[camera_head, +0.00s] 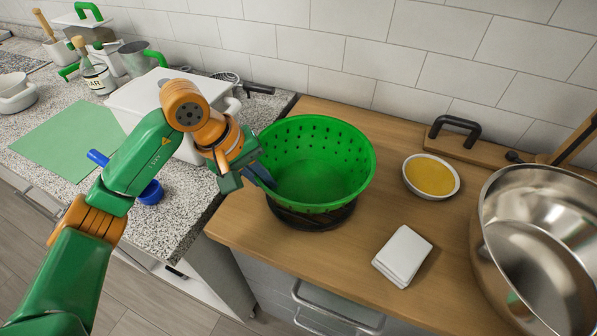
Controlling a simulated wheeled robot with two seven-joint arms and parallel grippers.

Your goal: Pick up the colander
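The green colander (318,165), with small holes around its wall, stands upright on a dark round base (312,217) on the wooden counter. My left gripper (258,172) is at the colander's left rim. A dark blue finger shows against the colander's left side. I cannot tell whether the fingers are closed on the rim, as the wrist and hand hide part of it. My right gripper is not in view.
To the right are a bowl of yellow contents (431,176), a folded white cloth (403,255) and a large steel pot (540,255). A white lidded box (140,95) and a green mat (65,140) lie on the left speckled counter. Wood in front of the colander is clear.

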